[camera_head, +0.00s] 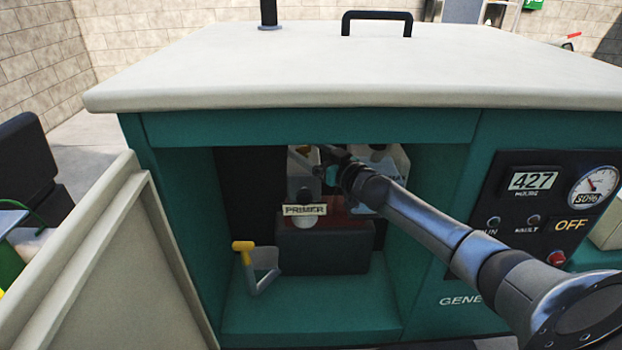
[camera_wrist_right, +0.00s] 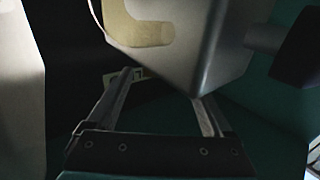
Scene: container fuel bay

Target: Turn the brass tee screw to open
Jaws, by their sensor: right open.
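My right arm reaches into the open bay of the teal generator cabinet (camera_head: 295,320). Its gripper (camera_head: 318,158) is beside the grey block above the PRIMER label (camera_head: 305,210). A small brass-coloured piece, likely the tee screw (camera_head: 302,153), shows at the fingers, partly hidden by them. In the right wrist view the gripper (camera_wrist_right: 162,108) is open, and a grey block (camera_wrist_right: 195,50) fills the space ahead of its two fingers. A pale brass-coloured shape (camera_wrist_right: 150,32) lies on the block's face. Contact cannot be told. My left gripper is not in view.
The open panel (camera_head: 85,260) stands at left. The control panel (camera_head: 545,215) reads 427 hours and OFF.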

